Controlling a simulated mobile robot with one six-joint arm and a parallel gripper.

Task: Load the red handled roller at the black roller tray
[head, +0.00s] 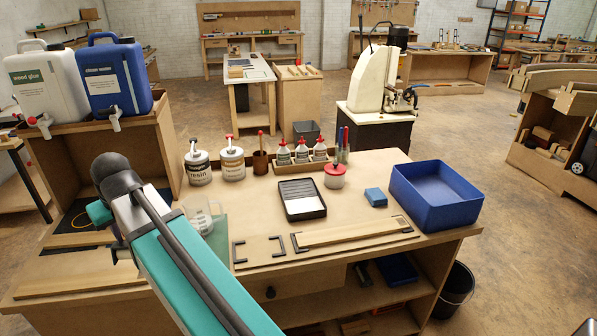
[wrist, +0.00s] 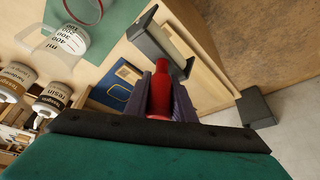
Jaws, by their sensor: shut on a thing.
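The black roller tray (head: 302,212) lies flat near the middle of the bench in the head view, with a grey ribbed part at the back and a pale area at the front. In the wrist view my gripper (wrist: 160,92) is shut on the red handle (wrist: 162,70) of the roller. The handle points away from the wrist, between the two purple fingers. Dark grey and pale pieces lie beyond the handle; I cannot tell which belong to the roller. In the head view the gripper and roller are hidden by my arm, left of the tray. The tray is not seen in the wrist view.
A clear measuring jug (head: 203,217) stands left of the tray, with resin (head: 197,168) and hardener (head: 231,163) pots behind. A bottle rack (head: 302,162) and red-lidded jar (head: 334,177) stand behind the tray.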

